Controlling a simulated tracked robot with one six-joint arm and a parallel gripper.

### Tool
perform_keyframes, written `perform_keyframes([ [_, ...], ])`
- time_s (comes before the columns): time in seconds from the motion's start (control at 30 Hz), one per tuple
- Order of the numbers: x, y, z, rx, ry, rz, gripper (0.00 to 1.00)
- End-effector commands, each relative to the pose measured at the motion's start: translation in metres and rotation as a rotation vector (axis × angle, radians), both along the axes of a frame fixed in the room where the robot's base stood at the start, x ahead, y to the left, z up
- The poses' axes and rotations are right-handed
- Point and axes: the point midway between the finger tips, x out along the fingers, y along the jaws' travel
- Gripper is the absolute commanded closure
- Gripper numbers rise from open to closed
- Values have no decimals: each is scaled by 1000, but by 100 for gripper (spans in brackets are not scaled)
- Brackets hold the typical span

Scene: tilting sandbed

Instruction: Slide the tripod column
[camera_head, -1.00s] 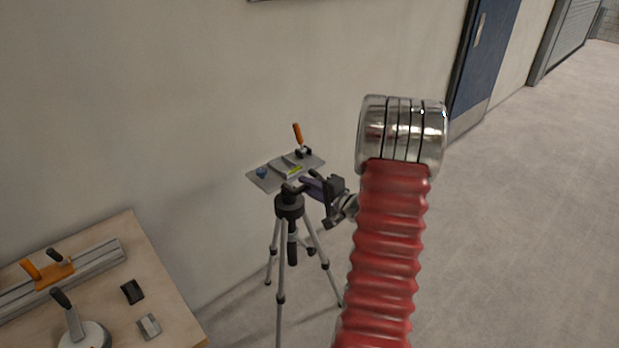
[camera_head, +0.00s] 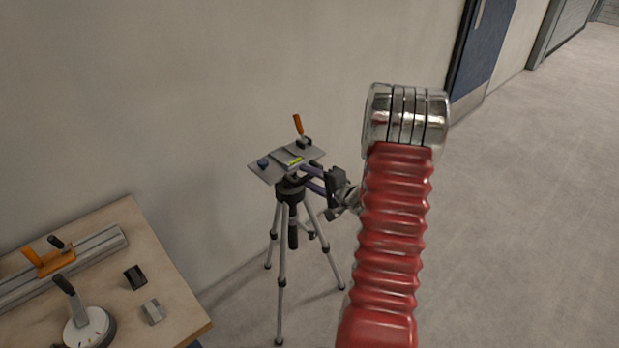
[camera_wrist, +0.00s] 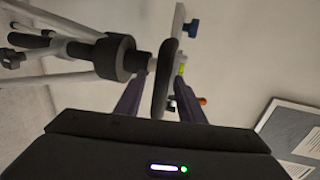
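The tripod (camera_head: 282,262) stands on the floor, legs spread, with a grey plate (camera_head: 267,172) on top. Whether a fingertip touches the column or plate I cannot tell.
A blue knob (camera_head: 263,163) and an upright orange handle (camera_head: 298,125) sit on the plate. A wooden table (camera_head: 185,298) with a rail, a lever dial and small blocks is at lower left. The wall is close behind; open floor (camera_head: 520,200) is at right.

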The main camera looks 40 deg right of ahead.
Motion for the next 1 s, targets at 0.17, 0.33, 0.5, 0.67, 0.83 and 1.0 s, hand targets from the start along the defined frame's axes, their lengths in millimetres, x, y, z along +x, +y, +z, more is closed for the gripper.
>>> perform_keyframes([
  [0.17,1,0,1,-1,-2,1,64],
  [0.33,-3,0,2,-2,-2,0,64],
  [0.5,-20,-2,5,-2,-2,-3,64],
  [0.67,-45,-2,11,-2,-2,-2,64],
  [0.83,-74,-3,17,-1,-2,-2,64],
  [1.0,-101,-3,22,-1,-1,-2,64],
])
